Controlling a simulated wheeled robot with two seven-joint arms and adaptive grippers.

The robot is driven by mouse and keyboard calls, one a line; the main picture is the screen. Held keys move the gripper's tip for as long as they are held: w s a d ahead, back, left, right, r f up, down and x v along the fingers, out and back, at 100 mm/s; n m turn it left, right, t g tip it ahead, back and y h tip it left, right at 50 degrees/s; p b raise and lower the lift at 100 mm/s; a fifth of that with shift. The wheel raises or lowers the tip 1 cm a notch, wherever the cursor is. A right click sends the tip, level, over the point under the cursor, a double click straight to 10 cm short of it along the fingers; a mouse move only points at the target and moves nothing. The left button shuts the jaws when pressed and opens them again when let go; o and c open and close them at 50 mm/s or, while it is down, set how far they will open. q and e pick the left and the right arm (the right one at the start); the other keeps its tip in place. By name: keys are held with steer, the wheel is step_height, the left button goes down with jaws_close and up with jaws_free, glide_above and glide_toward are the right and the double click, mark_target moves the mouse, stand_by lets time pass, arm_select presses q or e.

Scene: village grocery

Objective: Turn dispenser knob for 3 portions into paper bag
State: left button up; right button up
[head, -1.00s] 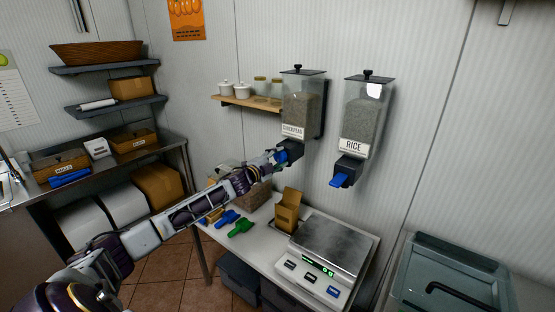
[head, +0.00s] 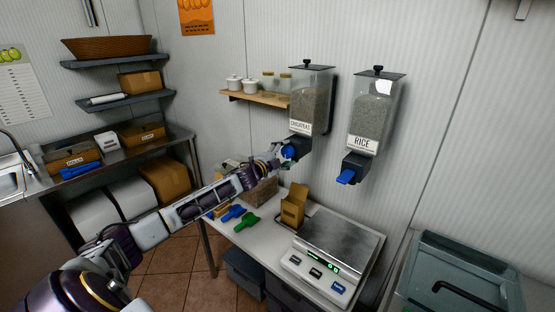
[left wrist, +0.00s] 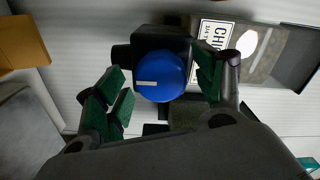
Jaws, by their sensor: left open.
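The chickpeas dispenser (head: 312,95) hangs on the wall, a clear box with a black lid and a black outlet below. Its round blue knob (left wrist: 160,76) has a white mark that looks level in the left wrist view. My left gripper (left wrist: 160,88) is open, its green-padded fingers on either side of the knob. In the head view the left gripper (head: 284,154) reaches the outlet from the left. I cannot tell whether the pads touch the knob. My right gripper is not in view.
A scale (head: 334,244) stands on the table (head: 262,235). A blue scoop (head: 232,213) and a green scoop (head: 247,222) lie left of the bag. A shelf with jars (head: 256,97) is behind.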

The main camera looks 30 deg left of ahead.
arm_select(q)
steer(key=shift+s, duration=0.15)
steer(key=s, duration=1.1)
steer(key=shift+s+a, duration=0.25)
steer(key=shift+a, duration=0.2)
stand_by(1.0)
stand_by(1.0)
